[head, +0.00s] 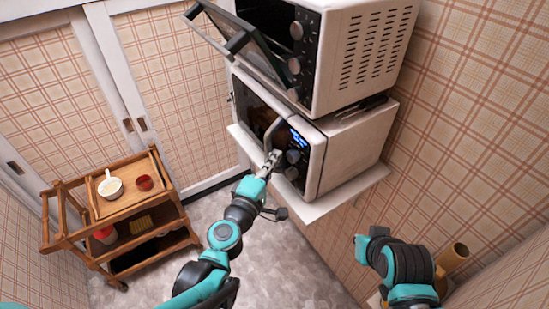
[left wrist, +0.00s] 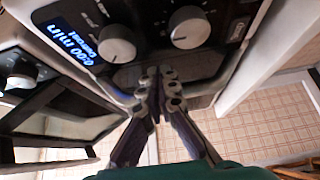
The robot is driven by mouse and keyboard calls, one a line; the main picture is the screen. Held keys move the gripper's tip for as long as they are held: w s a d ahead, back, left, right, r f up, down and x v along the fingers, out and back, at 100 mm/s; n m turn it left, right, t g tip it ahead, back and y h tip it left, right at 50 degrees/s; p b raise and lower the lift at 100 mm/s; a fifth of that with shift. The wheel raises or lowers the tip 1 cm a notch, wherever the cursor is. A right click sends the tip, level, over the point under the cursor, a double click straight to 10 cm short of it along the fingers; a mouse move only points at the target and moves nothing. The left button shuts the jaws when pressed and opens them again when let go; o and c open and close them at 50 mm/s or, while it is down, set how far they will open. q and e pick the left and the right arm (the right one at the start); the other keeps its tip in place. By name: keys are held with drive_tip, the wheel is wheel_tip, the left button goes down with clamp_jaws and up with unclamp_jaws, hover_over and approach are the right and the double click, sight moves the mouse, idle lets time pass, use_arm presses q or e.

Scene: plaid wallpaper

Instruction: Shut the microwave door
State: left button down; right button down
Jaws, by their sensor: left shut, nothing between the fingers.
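The lower white microwave (head: 345,155) sits on a wall shelf, with a lit display and knobs on its front. Its dark door (head: 255,112) has a curved handle, also seen as a pale bar in the left wrist view (left wrist: 112,93). I cannot tell for sure whether the door is fully closed or slightly ajar. My left gripper (head: 271,160) is at the lower end of the handle, in front of the control panel. Its fingers are together with nothing between them, also in the left wrist view (left wrist: 158,80). My right gripper's fingers do not show.
A second white oven (head: 365,50) stands above, with its glass door (head: 240,42) hanging open. The shelf (head: 340,195) sticks out below the microwave. Grey floor between is clear.

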use_arm(q)
drive_tip(key=v, duration=0.7)
drive_tip(key=s+f+m+g, duration=0.4)
drive_tip(key=f+m+g, duration=0.3)
drive_tip(key=m, duration=0.5)
drive_tip(key=s+a+f+m+g+y, duration=0.2)
drive_tip(key=s+a+y, duration=0.3)
drive_tip(key=a, duration=0.5)
drive_tip(key=shift+s+a+f+g+y, duration=0.2)
drive_tip(key=shift+a+f+g+y, duration=0.1)
drive_tip(key=shift+f+g, duration=0.1)
